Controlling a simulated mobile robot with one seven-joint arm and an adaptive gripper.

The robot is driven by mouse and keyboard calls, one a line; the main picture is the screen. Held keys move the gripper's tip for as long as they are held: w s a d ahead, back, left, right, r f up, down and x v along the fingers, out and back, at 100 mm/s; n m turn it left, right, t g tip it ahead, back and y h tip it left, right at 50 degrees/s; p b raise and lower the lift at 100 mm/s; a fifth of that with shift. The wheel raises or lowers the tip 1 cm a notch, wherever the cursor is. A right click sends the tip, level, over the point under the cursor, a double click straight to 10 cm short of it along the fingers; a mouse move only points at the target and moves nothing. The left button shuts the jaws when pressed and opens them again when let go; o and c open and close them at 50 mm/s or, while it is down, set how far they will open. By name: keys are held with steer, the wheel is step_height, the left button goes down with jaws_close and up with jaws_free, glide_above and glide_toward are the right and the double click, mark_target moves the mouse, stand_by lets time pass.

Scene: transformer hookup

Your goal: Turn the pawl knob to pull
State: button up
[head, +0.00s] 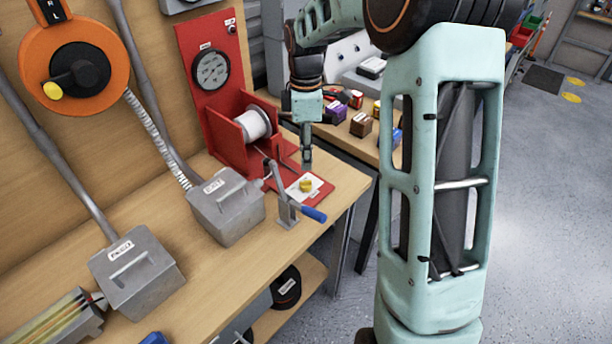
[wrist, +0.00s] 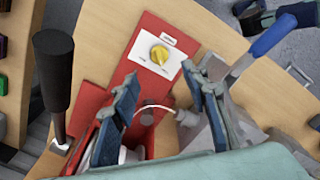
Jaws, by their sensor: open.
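The pawl knob (head: 305,185) is a small yellow knob on a white plate on the red base, near the bench's right end. In the wrist view the yellow knob (wrist: 159,55) sits on the white plate (wrist: 160,66), with small labels around it that are too small to read. My gripper (head: 306,163) is just above the knob in the head view, pointing down. In the wrist view my gripper (wrist: 162,92) is open, its two blue fingers apart and nothing between the tips. The knob lies beyond the fingertips, and I see no contact.
A white spool (head: 253,124) stands in a red frame behind the knob, below a round gauge (head: 210,69). A lever with a blue handle (head: 313,214) stands close in front. A black-handled lever (wrist: 54,70) rises at left in the wrist view. Grey boxes (head: 226,206) sit left.

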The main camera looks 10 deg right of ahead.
mark_target(306, 181)
step_height(306, 181, down, 10)
steer(key=shift+r, duration=0.15)
stand_by(0.3)
jaws_close()
